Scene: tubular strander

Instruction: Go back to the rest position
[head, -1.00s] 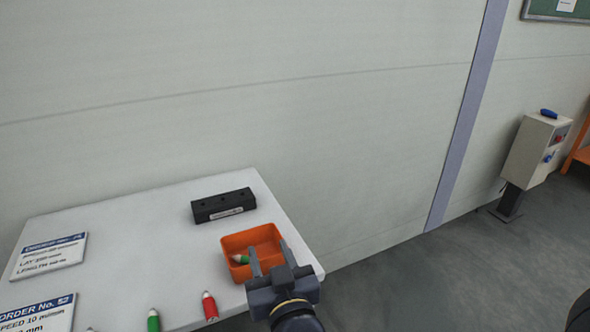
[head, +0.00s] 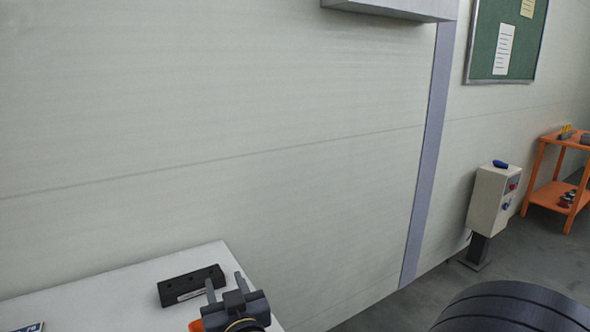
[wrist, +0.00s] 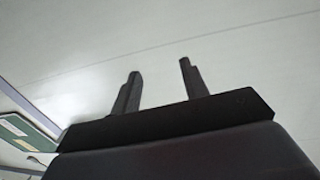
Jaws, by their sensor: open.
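My gripper (head: 225,285) is at the bottom of the head view, over the right part of the white table (head: 110,285). Its two fingers are apart with nothing between them. In the wrist view the open fingers (wrist: 158,85) point at the bare pale wall (wrist: 150,30). Just behind the gripper in the head view lies a black block with holes (head: 190,285). A small part of an orange tray (head: 196,325) shows beside the gripper; the rest of it is hidden or out of frame.
A grey control box on a post (head: 492,198) stands by the wall at the right. An orange shelf (head: 550,190) with small items is at the far right. A green notice board (head: 485,40) hangs above. A dark rounded object (head: 515,310) fills the lower right. Floor shows between.

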